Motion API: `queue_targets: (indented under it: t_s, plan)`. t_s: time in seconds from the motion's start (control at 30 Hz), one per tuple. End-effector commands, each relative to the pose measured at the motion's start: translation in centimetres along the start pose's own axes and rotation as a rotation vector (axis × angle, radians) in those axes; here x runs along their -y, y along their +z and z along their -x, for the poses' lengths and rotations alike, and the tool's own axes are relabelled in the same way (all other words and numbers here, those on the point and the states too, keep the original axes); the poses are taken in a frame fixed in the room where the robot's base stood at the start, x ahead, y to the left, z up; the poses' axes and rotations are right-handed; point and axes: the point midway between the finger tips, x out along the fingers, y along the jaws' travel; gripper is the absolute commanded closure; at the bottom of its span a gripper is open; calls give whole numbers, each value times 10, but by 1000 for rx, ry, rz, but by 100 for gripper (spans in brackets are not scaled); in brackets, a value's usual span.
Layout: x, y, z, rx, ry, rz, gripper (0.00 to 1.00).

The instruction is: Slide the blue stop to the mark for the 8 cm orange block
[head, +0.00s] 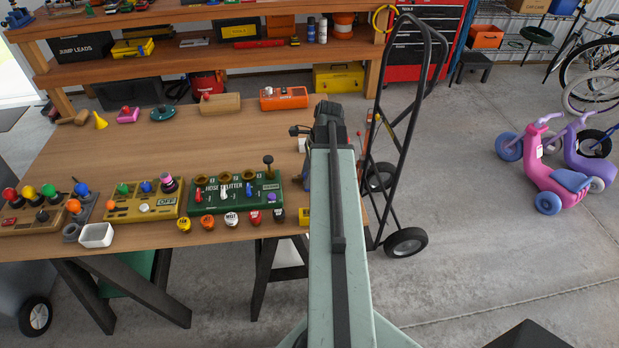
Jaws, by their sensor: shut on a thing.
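My arm reaches forward over the right end of the wooden workbench (240,146). My gripper (329,122) is at its far end, a dark shape over the bench, with the fingertips hidden behind the arm. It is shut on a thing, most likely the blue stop. Only a sliver of blue (306,172) shows at the arm's left edge. I cannot make out the stop's shape, its marks or the orange block, as the arm covers that part of the bench.
A green hose splitter panel (237,186) stands left of the arm, with several coloured knobs in front. An orange box (284,98) is at the back. A black hand truck (402,130) stands close at the bench's right end. The floor farther right is clear up to pink and purple scooters (541,165).

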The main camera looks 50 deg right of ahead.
Motion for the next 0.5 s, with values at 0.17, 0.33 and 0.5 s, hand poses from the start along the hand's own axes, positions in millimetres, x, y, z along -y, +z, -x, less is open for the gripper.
queue_targets:
  t_s: [0.17,0.33,0.5]
  plan:
    - [0,-3,1,0,0,-1,100]
    - [0,-8,2,0,0,0,100]
    - [0,-15,4,0,-1,-1,100]
